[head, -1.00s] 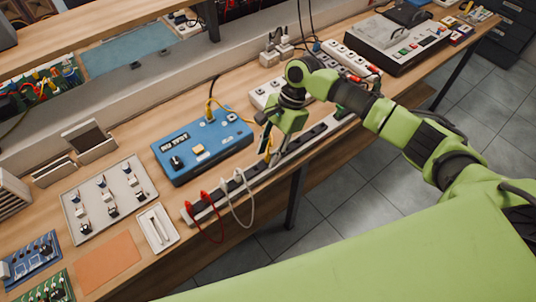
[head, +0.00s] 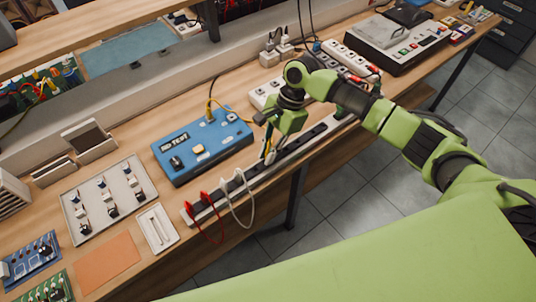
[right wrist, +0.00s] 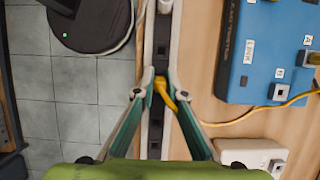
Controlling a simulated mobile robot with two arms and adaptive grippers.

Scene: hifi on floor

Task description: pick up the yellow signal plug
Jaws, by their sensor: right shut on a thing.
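The yellow signal plug (right wrist: 160,83) is at the dark socket strip (right wrist: 156,133) along the bench edge, its yellow cable running off to the right in the right wrist view. My right gripper (right wrist: 158,92) is shut on the plug, one fingertip on each side of it. In the head view my right gripper (head: 268,153) points down over the strip, just right of the blue test box (head: 205,143). The plug's lower end is hidden, so I cannot tell whether it sits in a socket. My left gripper is not in view.
Red plugs (head: 206,197) and white plugs (head: 238,175) with looped leads stand in the strip's near end. A white power strip (head: 267,93) lies behind my right gripper.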

